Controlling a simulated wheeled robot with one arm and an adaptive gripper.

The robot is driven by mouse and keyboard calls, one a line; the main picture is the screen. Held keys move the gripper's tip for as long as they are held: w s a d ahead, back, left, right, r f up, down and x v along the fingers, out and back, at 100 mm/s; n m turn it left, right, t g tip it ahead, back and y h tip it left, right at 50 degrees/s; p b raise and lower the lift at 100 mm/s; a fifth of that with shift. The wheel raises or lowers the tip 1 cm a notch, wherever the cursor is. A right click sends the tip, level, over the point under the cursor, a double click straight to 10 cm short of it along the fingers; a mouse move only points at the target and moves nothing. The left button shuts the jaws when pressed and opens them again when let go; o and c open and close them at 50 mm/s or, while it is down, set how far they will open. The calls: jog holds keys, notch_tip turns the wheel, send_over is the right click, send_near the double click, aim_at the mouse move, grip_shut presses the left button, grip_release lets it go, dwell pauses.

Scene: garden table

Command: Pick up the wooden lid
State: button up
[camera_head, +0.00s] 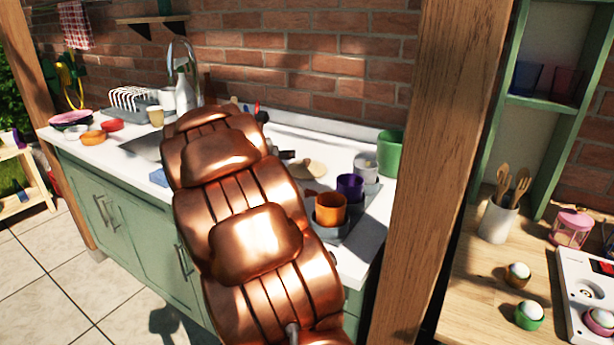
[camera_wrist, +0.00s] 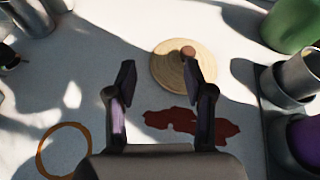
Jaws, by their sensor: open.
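The wooden lid (camera_wrist: 172,62) is a round, pale wood disc with a small brown knob. In the wrist view it lies on the white countertop, ahead of my gripper's fingertips and a little right of centre. My gripper (camera_wrist: 158,78) is open and empty, its two dark fingers spread. The right fingertip overlaps the lid's near right edge in the picture; I cannot tell whether it touches. In the head view the lid (camera_head: 308,168) lies on the counter right of my copper arm, which hides most of my gripper.
A dark red stain (camera_wrist: 190,123) and a brown ring mark (camera_wrist: 62,148) are on the counter. A green container (camera_head: 390,154), an orange cup (camera_head: 330,208) and a purple cup (camera_head: 350,187) stand right of the lid. A wooden post (camera_head: 440,150) rises at the counter's right end.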

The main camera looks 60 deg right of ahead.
aim_at(306, 160)
jog(key=s+m, duration=0.1)
jog(key=s+d+f+g, duration=0.1)
jog(key=s+m, duration=0.1)
jog(key=shift+d+f+m+g, duration=0.3)
jog(key=shift+d+f, duration=0.05)
jog(key=shift+d, duration=0.05)
jog(key=shift+s+d+f+m+g, duration=0.2)
jog(key=shift+s+d+m+g, duration=0.1)
jog(key=shift+d, duration=0.15)
jog(key=shift+w+p+x, duration=0.15)
jog(key=shift+p+x, duration=0.25)
jog(key=shift+x, duration=1.4)
jog(key=shift+w+p+x, duration=0.15)
jog(key=shift+p+x, duration=0.2)
jog(key=shift+x, duration=1.45)
jog(key=shift+c, duration=0.3)
grip_shut()
